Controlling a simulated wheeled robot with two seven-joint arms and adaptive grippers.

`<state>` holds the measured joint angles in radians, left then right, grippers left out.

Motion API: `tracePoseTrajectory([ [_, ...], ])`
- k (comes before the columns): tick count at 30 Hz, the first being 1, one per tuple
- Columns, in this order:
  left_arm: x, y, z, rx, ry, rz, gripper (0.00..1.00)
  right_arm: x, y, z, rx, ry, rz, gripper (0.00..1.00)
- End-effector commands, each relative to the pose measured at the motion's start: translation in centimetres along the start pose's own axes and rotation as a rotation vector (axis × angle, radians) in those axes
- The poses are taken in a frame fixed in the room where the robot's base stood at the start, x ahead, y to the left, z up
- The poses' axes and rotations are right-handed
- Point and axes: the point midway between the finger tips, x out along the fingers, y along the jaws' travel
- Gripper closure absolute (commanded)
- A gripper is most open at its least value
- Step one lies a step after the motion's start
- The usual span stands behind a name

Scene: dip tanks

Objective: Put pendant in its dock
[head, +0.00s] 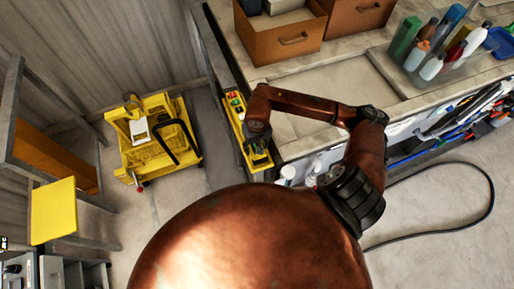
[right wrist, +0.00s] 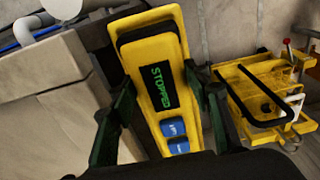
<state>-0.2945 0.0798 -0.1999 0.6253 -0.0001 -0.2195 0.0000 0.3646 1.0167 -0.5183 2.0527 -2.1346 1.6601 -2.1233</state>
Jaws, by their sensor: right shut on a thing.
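The pendant (right wrist: 150,55) is a yellow handheld box with a dark display reading STOPPED in green, a black upper part and blue buttons. In the right wrist view it lies between the dark fingers of my right gripper (right wrist: 146,80), which is shut on it. In the head view my right gripper (head: 259,153) is by the bench's left end, at a narrow yellow piece (head: 237,116) with red and green parts. I cannot tell whether that piece is the pendant. I cannot pick out the dock. My left gripper is not in view.
A yellow cart (head: 158,140) with a black handle stands on the floor left of the bench. The bench top (head: 350,80) holds brown drawer boxes (head: 284,40) and several bottles (head: 432,67). A black hose (head: 491,195) lies on the floor at right.

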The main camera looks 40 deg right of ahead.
Motion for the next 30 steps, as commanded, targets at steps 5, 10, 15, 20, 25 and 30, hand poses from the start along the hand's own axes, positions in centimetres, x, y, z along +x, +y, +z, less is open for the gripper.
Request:
tracePoseTrajectory([
  [5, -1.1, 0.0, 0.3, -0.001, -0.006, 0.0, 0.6, 1.3, 0.6, -0.5, 0.004, -0.003, -0.001, 0.85],
  [10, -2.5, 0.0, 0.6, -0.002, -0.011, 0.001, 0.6, 3.2, 0.5, -0.3, 0.002, -0.001, -0.003, 0.84],
  [15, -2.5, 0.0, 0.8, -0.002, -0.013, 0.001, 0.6, 4.0, 0.6, -0.3, -0.001, 0.002, -0.001, 0.84],
  [20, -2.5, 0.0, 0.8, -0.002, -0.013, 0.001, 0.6, 4.1, 0.6, -0.2, -0.001, -0.003, 0.001, 0.53],
  [25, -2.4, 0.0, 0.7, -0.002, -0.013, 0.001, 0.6, 4.1, 0.6, -0.2, 0.0, -0.002, 0.001, 0.42],
  [30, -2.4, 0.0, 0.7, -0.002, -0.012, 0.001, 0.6, 4.1, 0.6, -0.2, 0.0, -0.001, 0.001, 0.38],
])
